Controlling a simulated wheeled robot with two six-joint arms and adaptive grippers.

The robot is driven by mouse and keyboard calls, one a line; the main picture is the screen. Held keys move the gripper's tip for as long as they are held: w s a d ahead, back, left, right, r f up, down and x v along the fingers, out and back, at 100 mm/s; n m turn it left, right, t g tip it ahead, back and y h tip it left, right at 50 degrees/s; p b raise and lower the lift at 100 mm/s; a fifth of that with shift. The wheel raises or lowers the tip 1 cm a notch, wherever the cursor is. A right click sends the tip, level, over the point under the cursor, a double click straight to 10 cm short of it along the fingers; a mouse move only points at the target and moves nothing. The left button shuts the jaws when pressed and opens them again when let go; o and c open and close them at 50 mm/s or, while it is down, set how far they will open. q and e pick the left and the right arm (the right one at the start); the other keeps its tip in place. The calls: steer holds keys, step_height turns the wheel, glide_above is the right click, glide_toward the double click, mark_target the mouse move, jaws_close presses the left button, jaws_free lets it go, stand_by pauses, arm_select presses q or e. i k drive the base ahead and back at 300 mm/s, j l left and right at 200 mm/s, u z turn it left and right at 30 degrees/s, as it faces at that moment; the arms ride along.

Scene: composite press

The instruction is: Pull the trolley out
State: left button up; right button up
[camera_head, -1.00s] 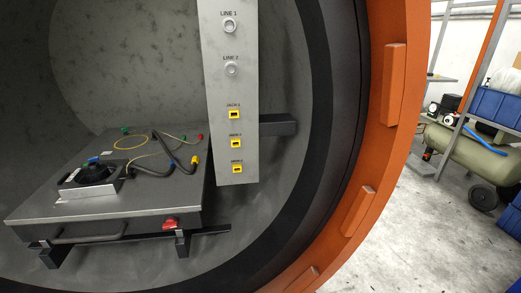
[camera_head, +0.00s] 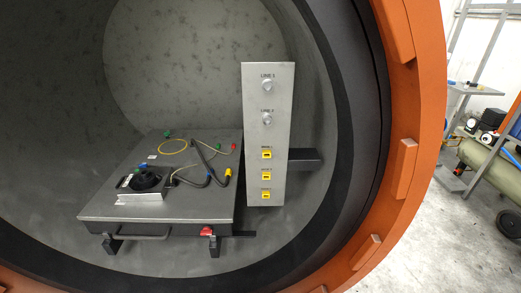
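The trolley (camera_head: 105,205) is a flat grey metal platform inside the round chamber, left of centre. A dark handle (camera_head: 143,237) runs along its front edge, and a red latch (camera_head: 207,231) sits at its front right corner. On top are a black round part in a metal frame (camera_head: 145,185), black hoses (camera_head: 205,165) and thin cables with coloured ends. The trolley rests on dark rails (camera_head: 240,234). Neither of my grippers is in the picture.
A grey panel (camera_head: 267,135) with two line ports and three yellow sockets stands right of the trolley. The orange chamber rim (camera_head: 420,130) curves around the opening. Outside at right are a shelf (camera_head: 475,90), a green tank (camera_head: 485,165) and clear floor (camera_head: 430,240).

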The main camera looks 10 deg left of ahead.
mark_target(185, 208)
steer(key=u, duration=1.4)
